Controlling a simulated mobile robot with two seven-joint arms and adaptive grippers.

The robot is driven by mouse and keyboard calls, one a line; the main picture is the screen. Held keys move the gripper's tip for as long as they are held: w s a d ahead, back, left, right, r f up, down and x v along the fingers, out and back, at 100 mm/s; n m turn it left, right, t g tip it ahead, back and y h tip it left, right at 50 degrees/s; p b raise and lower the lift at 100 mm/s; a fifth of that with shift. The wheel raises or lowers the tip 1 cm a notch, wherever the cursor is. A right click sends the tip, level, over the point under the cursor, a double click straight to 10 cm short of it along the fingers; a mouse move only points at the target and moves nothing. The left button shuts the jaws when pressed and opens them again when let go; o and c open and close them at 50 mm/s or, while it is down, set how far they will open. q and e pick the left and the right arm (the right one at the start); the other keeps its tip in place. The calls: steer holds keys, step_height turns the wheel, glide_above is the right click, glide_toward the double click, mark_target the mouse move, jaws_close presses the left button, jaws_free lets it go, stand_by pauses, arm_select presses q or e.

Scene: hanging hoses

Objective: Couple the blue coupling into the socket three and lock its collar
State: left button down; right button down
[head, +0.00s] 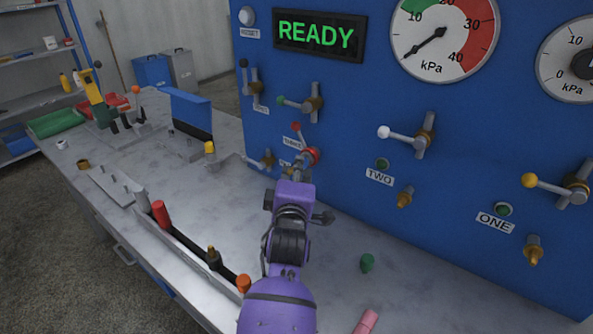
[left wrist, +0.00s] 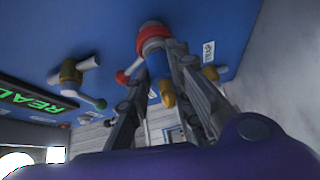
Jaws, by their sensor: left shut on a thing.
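The label by socket three is partly covered on the blue panel, below the green-tipped valve lever (head: 293,102). At that socket a red ring (head: 312,155) with a red-tipped lever (head: 296,127) shows just beyond my left gripper (head: 301,170). In the left wrist view the red ring (left wrist: 152,38) sits against the panel, with my two fingers on either side just below it. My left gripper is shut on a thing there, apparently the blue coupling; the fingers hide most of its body. I cannot tell how far it is seated. My right gripper is not in view.
Socket two (head: 405,197) and socket one (head: 533,252) are brass and empty. A sign (head: 320,36) reads READY. A rack (head: 182,245) with several coloured pieces lies along the bench.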

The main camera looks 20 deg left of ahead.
arm_select(q)
steer(key=shift+w+d+r, duration=0.1)
steer(key=shift+w+d, duration=0.05)
steer(key=shift+w, duration=0.25)
stand_by(0.7)
steer(key=c, duration=1.5)
jaws_free()
steer(key=shift+w, duration=0.1)
steer(key=v, duration=0.7)
steer(key=shift+s, duration=0.35)
